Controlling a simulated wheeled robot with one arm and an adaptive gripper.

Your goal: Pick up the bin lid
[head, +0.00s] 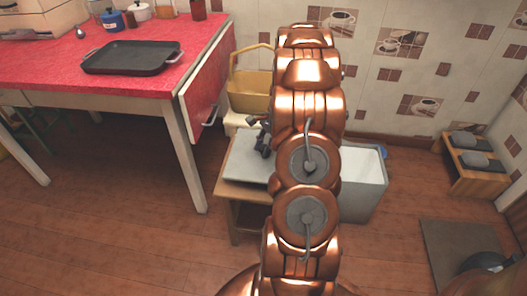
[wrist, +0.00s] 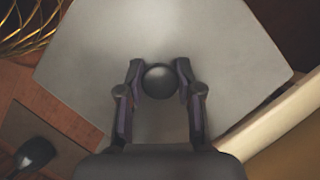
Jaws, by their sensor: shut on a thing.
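The bin lid (wrist: 215,60) is a flat, pale grey panel with a dark round knob (wrist: 160,80) that fills much of the wrist view. My gripper (wrist: 160,82) is shut on the knob, one finger on each side. In the head view, the lid (head: 243,160) shows left of my arm, over a small wooden stand (head: 229,190). My gripper (head: 264,140) is partly hidden there by my copper arm. I cannot tell whether the lid touches the stand. The grey bin (head: 368,203) with a pale inside stands right of my arm, partly hidden.
A red-topped table (head: 60,75) with a black tray (head: 132,57) stands at the left. A yellow basket (head: 250,92) is behind the lid. A wooden rack (head: 480,178) and a dark mat (head: 445,265) are at the right. Floor is clear at the front left.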

